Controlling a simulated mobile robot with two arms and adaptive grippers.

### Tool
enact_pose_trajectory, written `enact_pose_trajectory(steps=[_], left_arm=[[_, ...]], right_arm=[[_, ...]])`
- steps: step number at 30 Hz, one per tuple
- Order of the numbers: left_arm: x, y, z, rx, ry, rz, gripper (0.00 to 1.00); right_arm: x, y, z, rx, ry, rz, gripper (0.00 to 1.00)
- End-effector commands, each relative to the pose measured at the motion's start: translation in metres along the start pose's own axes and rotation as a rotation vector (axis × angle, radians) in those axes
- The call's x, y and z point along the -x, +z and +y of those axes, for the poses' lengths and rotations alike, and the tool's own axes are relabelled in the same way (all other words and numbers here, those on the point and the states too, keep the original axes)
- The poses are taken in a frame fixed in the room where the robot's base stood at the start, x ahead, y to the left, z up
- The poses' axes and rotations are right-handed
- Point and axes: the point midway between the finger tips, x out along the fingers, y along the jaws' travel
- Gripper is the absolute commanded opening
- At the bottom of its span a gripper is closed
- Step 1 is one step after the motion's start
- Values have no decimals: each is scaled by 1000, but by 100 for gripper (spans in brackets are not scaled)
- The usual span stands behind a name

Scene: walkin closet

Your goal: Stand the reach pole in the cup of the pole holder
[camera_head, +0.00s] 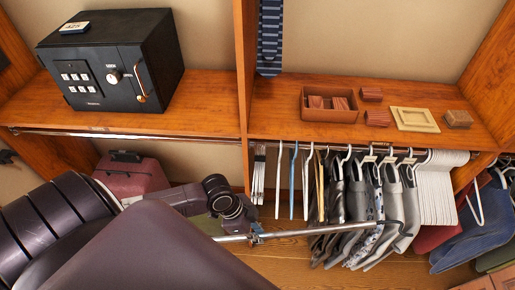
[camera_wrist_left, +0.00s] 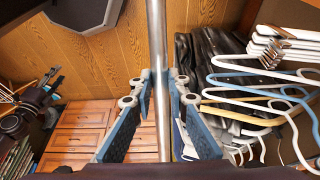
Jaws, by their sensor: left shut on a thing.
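The reach pole (camera_head: 330,231) is a thin silver metal rod with a dark hooked end at the right. It lies nearly level across the head view, in front of the hanging clothes. My left gripper (camera_head: 256,237) is shut on the pole. In the left wrist view the pole (camera_wrist_left: 157,45) runs upright in the picture between the blue-padded fingers of my left gripper (camera_wrist_left: 160,92). I cannot make out the pole holder or its cup in either view. My right gripper is not in view.
Clothes on hangers (camera_head: 360,200) and white hangers (camera_head: 437,185) hang below the shelf, close behind the pole. A black safe (camera_head: 112,62) and a brown tray (camera_head: 330,113) stand on the shelf. A reddish suitcase (camera_head: 133,174) stands below at left. Wooden drawers (camera_wrist_left: 80,128) show in the wrist view.

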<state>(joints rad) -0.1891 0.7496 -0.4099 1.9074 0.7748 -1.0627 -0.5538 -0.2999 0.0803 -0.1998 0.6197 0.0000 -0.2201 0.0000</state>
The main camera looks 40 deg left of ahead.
Motion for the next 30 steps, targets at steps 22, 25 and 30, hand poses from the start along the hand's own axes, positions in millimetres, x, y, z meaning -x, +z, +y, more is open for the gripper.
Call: enact_pose_trajectory(steps=[22,25,30], left_arm=[[-5,4,0,0,0,239,0],[-5,3,0,1,1,283,0],[-4,2,0,0,0,348,0]], right_arm=[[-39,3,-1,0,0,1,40],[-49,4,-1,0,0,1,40],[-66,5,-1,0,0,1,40]])
